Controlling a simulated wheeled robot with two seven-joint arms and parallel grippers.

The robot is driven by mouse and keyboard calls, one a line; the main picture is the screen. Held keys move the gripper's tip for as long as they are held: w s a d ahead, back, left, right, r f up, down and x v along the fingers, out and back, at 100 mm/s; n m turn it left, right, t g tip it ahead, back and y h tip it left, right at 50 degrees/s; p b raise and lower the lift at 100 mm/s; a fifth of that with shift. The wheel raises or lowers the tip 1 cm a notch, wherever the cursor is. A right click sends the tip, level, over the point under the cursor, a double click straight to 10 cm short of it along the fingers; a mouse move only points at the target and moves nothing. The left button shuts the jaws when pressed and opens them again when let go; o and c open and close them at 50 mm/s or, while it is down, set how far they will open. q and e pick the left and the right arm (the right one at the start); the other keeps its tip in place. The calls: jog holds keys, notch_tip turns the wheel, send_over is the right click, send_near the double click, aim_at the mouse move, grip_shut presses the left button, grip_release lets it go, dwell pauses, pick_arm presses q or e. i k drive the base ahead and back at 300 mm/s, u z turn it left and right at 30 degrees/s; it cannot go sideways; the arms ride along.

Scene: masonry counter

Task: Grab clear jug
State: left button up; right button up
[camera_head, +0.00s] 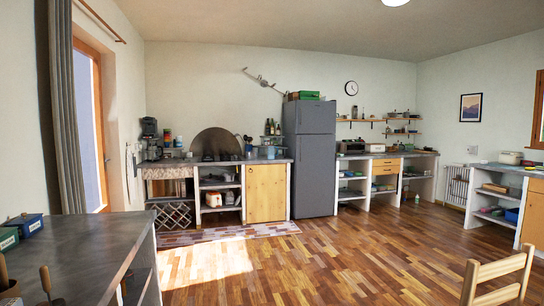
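I cannot make out a clear jug in the head view; small items on the far counters are too small to tell apart. The masonry counter (215,161) along the back wall holds a dark coffee machine (150,139), jars (178,142), a bluish container (270,152) and several bottles (272,128). Neither my left nor my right gripper shows.
A grey fridge (310,160) stands right of the back counter. A dark worktop (85,250) with blue boxes (28,225) is close at left. A wooden chair (500,268) is at lower right. The wooden floor (290,265) between is clear.

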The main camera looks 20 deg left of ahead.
aim_at(271, 148)
jog(key=u, duration=0.1)
jog(key=i, duration=2.65)
jog(key=u, duration=0.3)
jog(key=i, duration=2.75)
jog(key=u, duration=0.1)
jog(key=i, duration=4.2)
jog(key=z, duration=0.05)
